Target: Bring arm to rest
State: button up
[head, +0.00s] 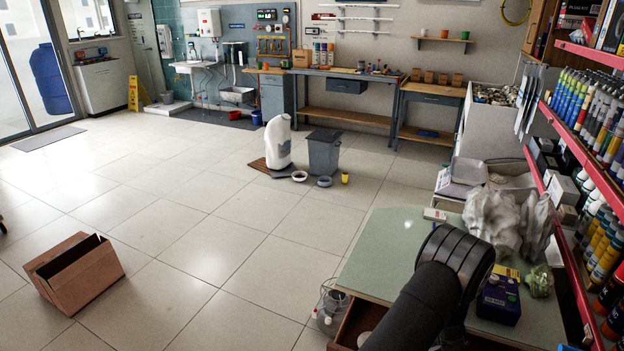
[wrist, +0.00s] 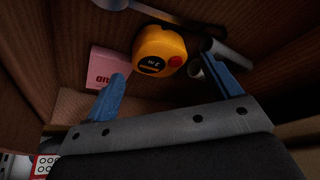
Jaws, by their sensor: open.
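My gripper (wrist: 165,70) shows in the wrist view, its two blue fingers spread apart with nothing held between them. It points into a brown wooden drawer (wrist: 50,60). A yellow tape measure (wrist: 160,48) lies beyond the fingertips, between them in the picture. In the head view my dark arm reaches over the front of the green-topped table. The gripper itself is hidden there. The open drawer (head: 352,325) shows at the table's front, partly behind the arm.
The drawer also holds a pink box (wrist: 107,66) and grey tubes (wrist: 228,55). On the table are plastic bags (head: 495,220) and a dark blue box (head: 499,297). A stocked shelf (head: 590,130) stands close on the right. A cardboard box (head: 75,270) lies on the open floor.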

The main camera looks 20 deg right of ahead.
jog(key=shift+x, duration=0.95)
jog(key=shift+r, duration=0.15)
jog(key=shift+a, duration=0.1)
